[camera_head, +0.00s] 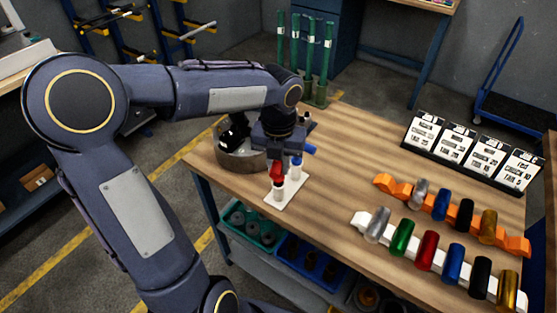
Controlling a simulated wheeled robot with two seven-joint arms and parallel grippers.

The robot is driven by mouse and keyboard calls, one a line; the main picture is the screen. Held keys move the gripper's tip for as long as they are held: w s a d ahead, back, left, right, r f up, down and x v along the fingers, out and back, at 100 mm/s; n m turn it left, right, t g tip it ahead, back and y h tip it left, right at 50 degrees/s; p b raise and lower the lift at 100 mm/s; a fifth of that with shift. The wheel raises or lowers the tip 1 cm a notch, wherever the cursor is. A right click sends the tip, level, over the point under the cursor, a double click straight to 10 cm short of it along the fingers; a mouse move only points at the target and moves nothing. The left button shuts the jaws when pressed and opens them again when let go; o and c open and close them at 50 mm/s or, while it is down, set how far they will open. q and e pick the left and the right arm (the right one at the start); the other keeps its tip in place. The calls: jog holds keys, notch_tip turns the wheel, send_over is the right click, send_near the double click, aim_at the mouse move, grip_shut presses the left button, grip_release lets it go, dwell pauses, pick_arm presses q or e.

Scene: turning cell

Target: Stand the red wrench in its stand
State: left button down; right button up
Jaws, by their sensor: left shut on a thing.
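The red wrench (277,173) is upright at the front of the wooden bench, just below my left gripper (279,158). My left gripper points down and is shut on it; the jaws hide its upper part. The stand (284,203) is a white plate with short white posts. The red wrench is over or at the front-left post; I cannot tell whether it is seated. A blue piece (297,160) is upright over the other post, close beside the gripper. My right gripper is not in view.
A round metal bowl (236,160) with a dark object stands left of the stand. To the right are an orange rack (384,183) and a white rack (361,222) with coloured cylinders. Label cards (424,131) stand behind them. The bench middle is clear.

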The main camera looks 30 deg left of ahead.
pick_arm(q)
jog(key=c, duration=1.2)
grip_release()
notch_tip(320, 180, up, 8)
jog(key=shift+f, duration=0.1)
jog(key=s+d+f+n+t+h, duration=0.2)
jog(key=s+n, duration=0.6)
jog(key=n, duration=0.9)
jog(key=s+d+f+n+t+h, duration=0.1)
jog(key=s+d+f+n+t, duration=0.1)
jog(key=s+n, duration=0.7)
jog(key=f+n+t, duration=0.1)
jog(key=n, duration=0.7)
jog(key=shift+t+h, duration=0.3)
jog(key=shift+h, duration=0.1)
